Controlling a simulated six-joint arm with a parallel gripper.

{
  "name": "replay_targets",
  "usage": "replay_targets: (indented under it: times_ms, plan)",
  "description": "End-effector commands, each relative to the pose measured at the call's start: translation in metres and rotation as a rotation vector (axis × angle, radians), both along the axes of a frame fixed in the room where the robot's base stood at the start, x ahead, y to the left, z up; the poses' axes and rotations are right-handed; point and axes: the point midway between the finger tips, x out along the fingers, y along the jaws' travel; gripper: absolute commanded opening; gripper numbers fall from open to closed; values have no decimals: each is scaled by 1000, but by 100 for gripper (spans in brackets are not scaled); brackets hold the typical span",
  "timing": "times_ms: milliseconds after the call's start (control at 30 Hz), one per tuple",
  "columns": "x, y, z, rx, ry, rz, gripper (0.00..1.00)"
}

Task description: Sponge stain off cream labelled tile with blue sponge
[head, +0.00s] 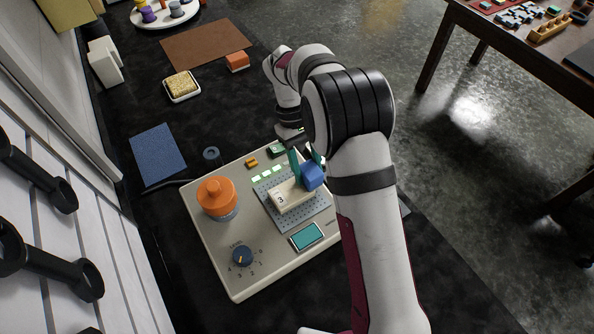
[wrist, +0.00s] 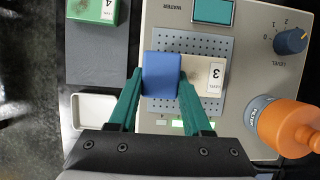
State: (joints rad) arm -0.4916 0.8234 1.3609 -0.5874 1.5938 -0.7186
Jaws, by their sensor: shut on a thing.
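My gripper (wrist: 160,82) has teal fingers and is shut on a blue sponge (wrist: 161,67); it also shows in the head view (head: 312,177). A cream tile (wrist: 203,62) with a white label reading 3 lies on a grey perforated plate (wrist: 190,43) on the machine; the head view shows the tile too (head: 287,199). The sponge is over one end of the tile and hides that end. I cannot tell whether they touch. A faint brownish mark shows on the tile's bare face beside the sponge, too small to make out well.
The machine (head: 206,236) carries an orange capped bottle (head: 217,194), a blue level dial (head: 242,256) and a teal screen (head: 306,236). A green tile labelled 4 (wrist: 93,9) and an empty white tray (wrist: 97,109) lie beside it. A blue cloth (head: 158,153) lies left.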

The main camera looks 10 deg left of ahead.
Motion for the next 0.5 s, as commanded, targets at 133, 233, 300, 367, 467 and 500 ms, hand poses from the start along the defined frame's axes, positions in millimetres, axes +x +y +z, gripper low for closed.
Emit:
replay_targets:
  times_ms: [133, 233, 300, 367, 467, 500]
  plan:
    - [-7, 7, 0, 0, 0, 1, 5]
    - [-13, 13, 0, -1, -1, 1, 5]
    - [-18, 18, 0, -1, -1, 3, 5]
    - [-22, 22, 0, 0, 0, 1, 5]
    - [-28, 29, 0, 1, 1, 2, 5]
    - [-31, 31, 0, 0, 0, 2, 5]
